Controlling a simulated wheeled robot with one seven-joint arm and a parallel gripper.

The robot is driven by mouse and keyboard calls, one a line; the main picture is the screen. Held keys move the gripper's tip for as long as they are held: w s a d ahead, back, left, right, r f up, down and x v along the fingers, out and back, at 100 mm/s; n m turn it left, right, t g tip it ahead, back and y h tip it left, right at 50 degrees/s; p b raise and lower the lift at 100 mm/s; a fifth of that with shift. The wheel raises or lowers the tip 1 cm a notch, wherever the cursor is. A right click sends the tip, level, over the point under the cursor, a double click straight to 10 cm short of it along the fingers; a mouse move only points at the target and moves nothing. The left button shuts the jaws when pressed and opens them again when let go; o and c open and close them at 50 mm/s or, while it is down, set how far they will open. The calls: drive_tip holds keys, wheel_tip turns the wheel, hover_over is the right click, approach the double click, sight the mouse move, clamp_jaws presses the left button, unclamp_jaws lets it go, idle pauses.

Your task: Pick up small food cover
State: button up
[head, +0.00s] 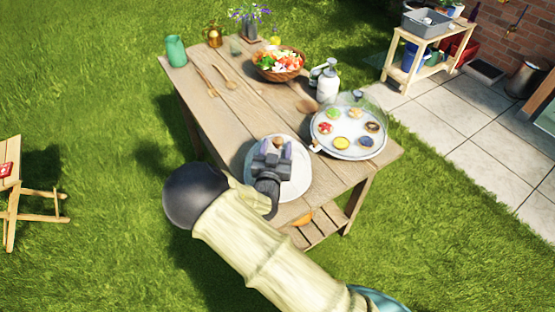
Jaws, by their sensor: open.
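My gripper (274,147) is open above a pale round object (300,180) near the table's front edge. A small brown thing (279,142) shows between or just behind the fingertips; it may be a knob or food. I cannot tell whether the pale object is a plate or the small food cover, as my gripper and wrist hide its middle. To the right, a clear domed cover (372,104) with a grey knob stands over a round tray (350,153) holding several colourful food pieces. I see no contact between my gripper and either object.
The wooden table (215,115) also bears a salad bowl (278,66), white jars (327,82), wooden utensils (224,76), a green jug (176,51) and a flower vase (250,25). The table's left middle is mostly clear. A wooden shelf stand (405,60) is beyond.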

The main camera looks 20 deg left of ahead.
clamp_jaws()
wheel_tip(320, 180, up, 10)
drive_tip(key=shift+b, duration=0.6)
drive_tip(key=shift+r, duration=0.1)
idle(0.6)
